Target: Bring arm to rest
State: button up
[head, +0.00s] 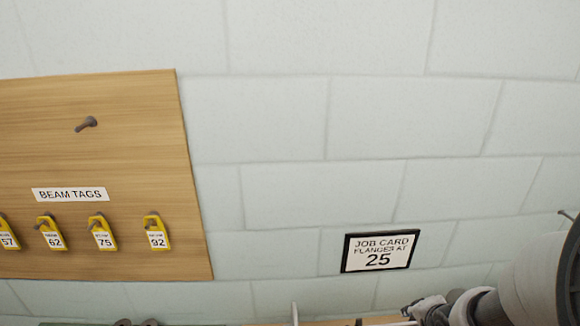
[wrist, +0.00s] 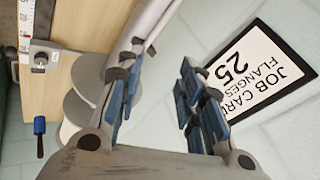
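My gripper (wrist: 163,78) shows in the wrist view with its two blue-padded fingers spread apart. Only pale wall and part of a grey bar show between them, and nothing is held. In the head view my arm enters at the lower right, low in front of the block wall. Its end is partly cut off by the bottom edge there, so the fingers are not clear in that view.
A framed job card reading 25 (head: 379,251) hangs on the wall; it also shows beyond my right finger (wrist: 262,70). A wooden board (head: 100,150) holds yellow tags. Pale round discs (wrist: 88,85), a scale (wrist: 25,25) and a blue-handled part (wrist: 39,127) lie left.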

jog(key=s+a+r+n+g+y+b, duration=0.1)
jog(key=s+a+r+n+b, duration=0.1)
jog(key=s+a+r+n, duration=0.2)
jog(key=s+a+r+n+b, duration=0.3)
jog(key=s+a+r+n, duration=0.2)
jog(key=s+a+n, duration=0.4)
jog(key=s+a, duration=0.2)
jog(key=s, duration=0.2)
jog(key=shift+r+n+g+y, duration=0.15)
jog(key=shift+n+g+y, duration=0.25)
jog(key=shift+w, duration=0.1)
